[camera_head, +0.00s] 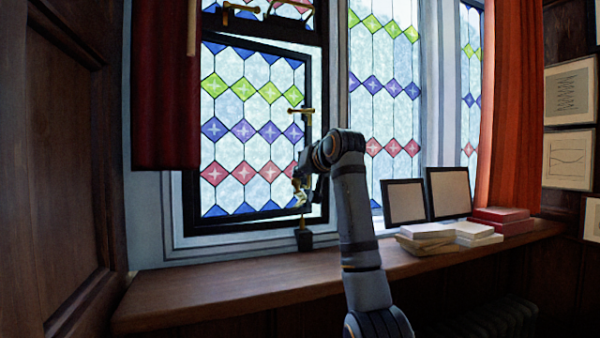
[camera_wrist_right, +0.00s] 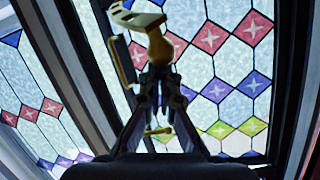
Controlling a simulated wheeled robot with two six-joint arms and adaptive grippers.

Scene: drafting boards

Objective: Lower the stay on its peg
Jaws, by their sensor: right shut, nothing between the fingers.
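The casement window (camera_head: 255,130) with leaded coloured panes stands in its dark frame. A brass fitting, seemingly the stay (camera_head: 300,197), is at its lower right, partly hidden by my right gripper (camera_head: 303,188). In the right wrist view, a brass piece with a rounded knob (camera_wrist_right: 160,46) and a flat slotted plate is just beyond the fingertips of my right gripper (camera_wrist_right: 160,76). The fingers are shut with nothing between them. I cannot tell whether they touch the brass. The peg cannot be made out clearly. My left gripper is not in view.
A brass handle (camera_head: 301,111) is higher on the window. A small dark block (camera_head: 304,241) stands on the wooden sill (camera_head: 220,292). Picture frames (camera_head: 404,203) and book stacks (camera_head: 425,245) are right of my arm. The sill's left part is clear. Red curtains (camera_head: 165,90) hang beside the window.

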